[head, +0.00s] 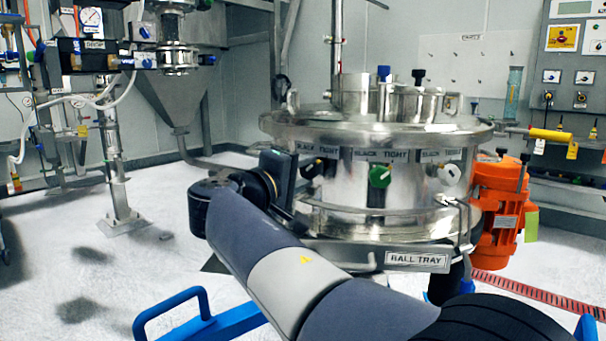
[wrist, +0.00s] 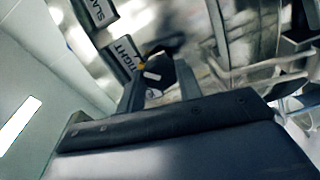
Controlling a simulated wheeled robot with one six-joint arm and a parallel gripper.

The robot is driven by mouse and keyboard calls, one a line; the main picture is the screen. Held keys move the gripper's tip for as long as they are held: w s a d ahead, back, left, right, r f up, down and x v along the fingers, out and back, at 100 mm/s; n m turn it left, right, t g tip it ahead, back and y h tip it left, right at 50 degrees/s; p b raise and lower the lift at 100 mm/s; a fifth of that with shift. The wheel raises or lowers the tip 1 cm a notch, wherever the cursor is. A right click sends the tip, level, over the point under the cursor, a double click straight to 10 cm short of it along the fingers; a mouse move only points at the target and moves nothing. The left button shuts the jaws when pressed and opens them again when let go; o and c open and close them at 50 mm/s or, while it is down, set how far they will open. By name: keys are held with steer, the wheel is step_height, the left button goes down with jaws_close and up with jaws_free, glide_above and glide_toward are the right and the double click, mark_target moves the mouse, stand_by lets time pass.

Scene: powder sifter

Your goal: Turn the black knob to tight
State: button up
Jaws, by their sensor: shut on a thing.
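The black knob (head: 312,169) is on the left of the steel sifter drum's front, under a label reading BLACK and TIGHT. A light mark shows near its upper right, but its exact pointing is unclear. My gripper (head: 297,180) reaches it from the left, partly covering it. In the wrist view, my gripper's two dark fingers (wrist: 158,78) stand on either side of the knob, shut on it. The knob is dark and blurred there, so I leave its edges unstated. The TIGHT label (wrist: 124,52) lies just beyond the left finger.
A green knob (head: 380,176) and a white knob (head: 449,174) sit to the right on the same drum (head: 340,222). A BALL TRAY label (head: 418,260) is below. An orange motor (head: 497,212) stands at right. Open floor (head: 95,265) lies to the left.

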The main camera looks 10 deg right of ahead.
steer(key=o, duration=1)
steer(key=shift+c, duration=0.2)
steer(key=p+v, duration=0.2)
steer(key=v, duration=0.8)
steer(key=shift+s+a+p, duration=0.3)
steer(key=b+x, duration=0.2)
steer(key=x, duration=0.9)
steer(key=shift+b, duration=0.3)
